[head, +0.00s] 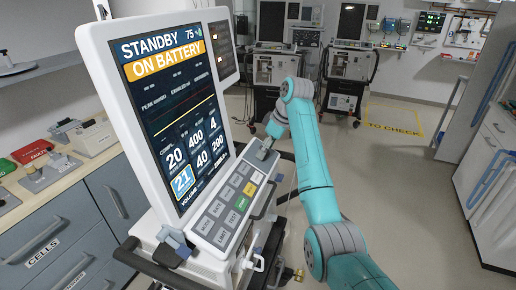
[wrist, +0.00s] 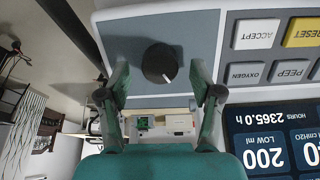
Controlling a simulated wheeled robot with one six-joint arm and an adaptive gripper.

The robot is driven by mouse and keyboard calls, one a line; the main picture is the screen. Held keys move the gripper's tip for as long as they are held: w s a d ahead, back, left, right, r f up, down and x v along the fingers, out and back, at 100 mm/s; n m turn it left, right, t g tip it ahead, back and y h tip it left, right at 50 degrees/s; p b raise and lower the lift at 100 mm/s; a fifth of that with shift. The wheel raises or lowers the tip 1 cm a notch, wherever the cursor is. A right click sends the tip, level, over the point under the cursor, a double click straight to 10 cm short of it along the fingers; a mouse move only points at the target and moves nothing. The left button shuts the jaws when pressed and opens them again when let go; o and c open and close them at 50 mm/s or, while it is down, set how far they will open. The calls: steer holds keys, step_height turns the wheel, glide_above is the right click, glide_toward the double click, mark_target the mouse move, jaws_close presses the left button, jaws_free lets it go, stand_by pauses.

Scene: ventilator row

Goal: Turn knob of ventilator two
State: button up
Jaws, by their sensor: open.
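A ventilator (head: 100,60) stands close in front of me in the head view. Its tilted screen (head: 165,100) reads STANDBY, ON BATTERY, with a 21 tile highlighted blue. No number naming the ventilator is readable. My gripper (wrist: 160,82) is open, one finger on either side of the knob, with gaps visible on both sides. In the head view, my gripper (head: 268,140) is at the panel's far end, and the knob is hard to make out there.
Panel keys (head: 232,203) lie beside the knob, including ACCEPT (wrist: 256,34) and RESET (wrist: 303,31). Two more ventilators (head: 275,65) (head: 350,65) stand at the back. A drawer counter (head: 75,220) is at left. Floor is open around the yellow TO CHECK marking (head: 393,127).

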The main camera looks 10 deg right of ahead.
steer(key=shift+w+a+f, duration=0.1)
steer(key=shift+f, duration=0.15)
steer(key=c, duration=1.1)
steer(key=shift+c, duration=0.2)
steer(key=shift+m, duration=0.3)
steer(key=m, duration=1.1)
steer(key=shift+w+d+f+g+y, duration=0.1)
steer(key=shift+d+g+y, duration=0.1)
steer(key=shift+g+y, duration=0.2)
